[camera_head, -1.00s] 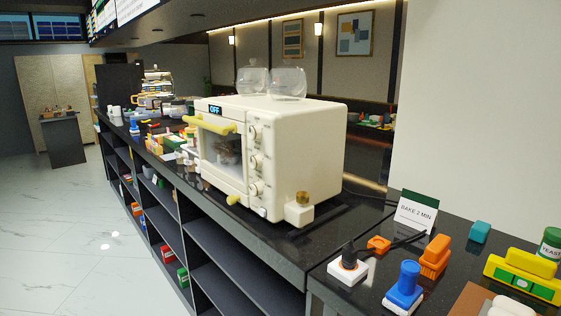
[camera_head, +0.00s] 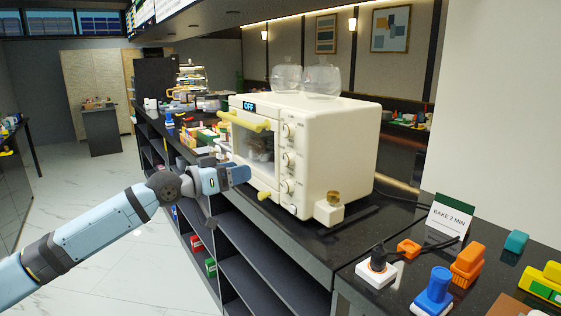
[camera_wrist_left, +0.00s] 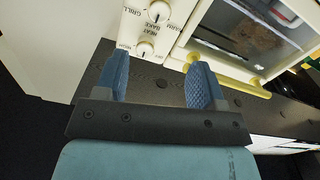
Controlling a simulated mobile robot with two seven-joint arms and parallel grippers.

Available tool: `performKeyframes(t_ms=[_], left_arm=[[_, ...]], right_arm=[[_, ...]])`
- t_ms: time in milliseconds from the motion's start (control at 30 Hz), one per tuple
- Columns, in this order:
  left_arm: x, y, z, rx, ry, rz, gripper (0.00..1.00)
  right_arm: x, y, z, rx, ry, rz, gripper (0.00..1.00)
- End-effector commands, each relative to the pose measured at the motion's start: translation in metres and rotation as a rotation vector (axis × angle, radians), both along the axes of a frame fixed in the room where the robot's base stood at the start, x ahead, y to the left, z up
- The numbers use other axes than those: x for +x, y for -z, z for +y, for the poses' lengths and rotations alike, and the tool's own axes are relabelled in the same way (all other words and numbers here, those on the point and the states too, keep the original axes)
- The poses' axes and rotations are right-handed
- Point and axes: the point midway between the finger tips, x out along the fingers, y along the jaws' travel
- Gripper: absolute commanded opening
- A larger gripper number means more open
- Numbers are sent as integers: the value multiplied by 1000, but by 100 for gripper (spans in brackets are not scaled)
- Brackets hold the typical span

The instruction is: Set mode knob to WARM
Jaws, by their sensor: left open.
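The cream toaster oven (camera_head: 345,150) stands on the dark counter, with a column of round white knobs on its front beside the glass door. The upper knob (camera_head: 289,130), middle knob (camera_head: 288,159) and lower knob (camera_head: 287,186) show in the head view. In the left wrist view, one knob (camera_wrist_left: 158,11) has lettering around it, including what reads as GRILL, and another knob (camera_wrist_left: 145,49) sits nearer. The pointer settings are too small to tell. My left gripper (camera_head: 238,173) is open and empty in front of the oven door, apart from the knobs. Its blue fingers (camera_wrist_left: 157,76) point towards the panel.
The yellow door handle (camera_head: 245,122) sticks out above my left gripper. A yellow peg (camera_head: 264,195) juts out below the door. A small display (camera_head: 249,106) reads OFF. A BAKE 2 MIN card (camera_head: 450,216) and a plug block (camera_head: 377,272) stand right. The aisle floor is clear.

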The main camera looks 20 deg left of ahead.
Motion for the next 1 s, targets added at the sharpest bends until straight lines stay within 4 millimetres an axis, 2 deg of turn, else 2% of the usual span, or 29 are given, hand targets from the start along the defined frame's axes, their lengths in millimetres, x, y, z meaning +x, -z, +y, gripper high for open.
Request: performKeyframes(t_ms=[400,600,767,1000], left_arm=[[66,-2,-53,-2,3,-1,63],[90,-1,-72,0,2,-2,63],[99,0,-79,1,2,-1,63],[100,1,-80,1,2,-1,63]], right_arm=[[-1,-16,-1,-5,-3,-5,61],[-1,-20,-1,-5,-3,-5,61],[-1,-21,0,-5,-2,-4,61],[-1,-21,0,-4,-3,-4,61]])
